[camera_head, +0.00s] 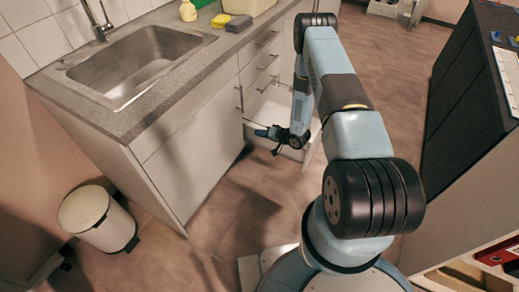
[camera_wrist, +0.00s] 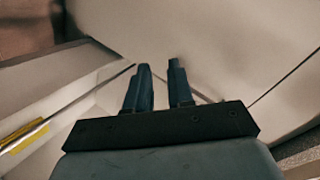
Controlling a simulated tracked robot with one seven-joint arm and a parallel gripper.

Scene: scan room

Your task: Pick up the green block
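I cannot make out a clear green block in either view. A small dark, possibly greenish piece (camera_head: 221,20) lies on the counter beside a yellow block (camera_head: 238,23); its colour is hard to tell. My gripper (camera_head: 262,132) is low, at the open drawer (camera_head: 271,106) of the sink cabinet, far from those pieces. In the wrist view the two fingers of my gripper (camera_wrist: 160,68) stand apart with nothing visible between them. Pale panels fill the view beyond them. Part of the drawer is hidden by my arm.
The counter (camera_head: 181,72) holds a sink (camera_head: 140,62), a bottle (camera_head: 188,11) and a pale container (camera_head: 250,5). A white bin (camera_head: 95,218) stands at left. A dark-topped unit (camera_head: 466,90) is at right. The floor (camera_head: 385,55) behind my arm is clear.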

